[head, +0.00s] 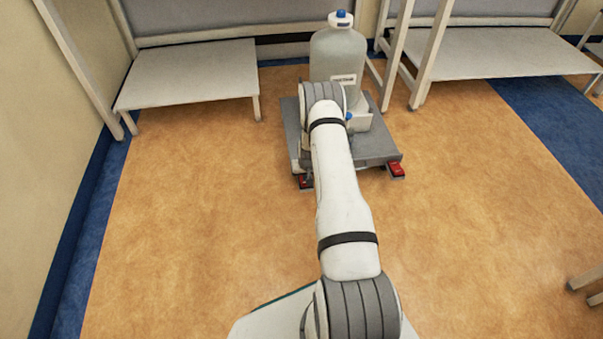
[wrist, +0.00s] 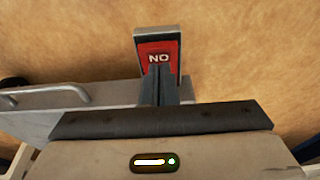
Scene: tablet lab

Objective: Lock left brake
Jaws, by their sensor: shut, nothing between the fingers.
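The grey cart (head: 370,146) stands on the floor with two red brake pedals at its near edge. The left brake (head: 305,182) is partly covered by my arm in the head view. The right brake (head: 397,170) is clear to see. My gripper is mostly hidden behind my arm in the head view.
A large grey bottle (head: 337,58) with a blue cap stands on the cart. A metal handle (wrist: 45,92) shows on the cart in the wrist view. Low white tables (head: 190,75) stand behind on both sides. The orange floor (head: 200,220) around the cart is clear.

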